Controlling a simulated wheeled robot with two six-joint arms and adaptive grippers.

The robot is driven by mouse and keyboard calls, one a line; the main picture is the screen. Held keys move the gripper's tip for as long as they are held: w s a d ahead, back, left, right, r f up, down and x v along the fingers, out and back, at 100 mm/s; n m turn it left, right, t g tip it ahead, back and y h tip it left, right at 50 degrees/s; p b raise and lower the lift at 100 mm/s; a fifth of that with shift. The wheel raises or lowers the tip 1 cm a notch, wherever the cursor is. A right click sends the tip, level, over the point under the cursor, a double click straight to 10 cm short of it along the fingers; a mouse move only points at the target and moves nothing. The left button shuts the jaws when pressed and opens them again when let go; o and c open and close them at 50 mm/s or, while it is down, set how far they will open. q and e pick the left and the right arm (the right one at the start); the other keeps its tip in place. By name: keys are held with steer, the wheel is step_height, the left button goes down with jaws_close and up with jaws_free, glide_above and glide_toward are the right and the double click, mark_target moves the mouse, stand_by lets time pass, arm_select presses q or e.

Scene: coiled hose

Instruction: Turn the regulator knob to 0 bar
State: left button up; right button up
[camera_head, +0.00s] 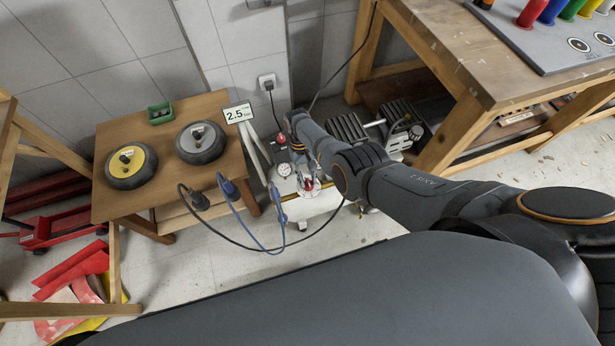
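The air compressor (318,205) has a pale tank and stands on the floor right of the low wooden table. A small red knob (308,184), apparently the regulator knob, shows on top of it. A round white gauge (284,169) sits just left of the knob. My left gripper is not in view.
Two wheels, one yellow (131,161) and one grey (203,138), lie on the low table (162,196). A blue hose (250,232) and a black hose loop beside the compressor. A red jack (55,225) is at left.

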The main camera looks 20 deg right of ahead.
steer(key=shift+r, duration=0.2)
steer(key=v, duration=1.1)
steer(key=shift+w+r, duration=0.2)
steer(key=shift+r, duration=0.1)
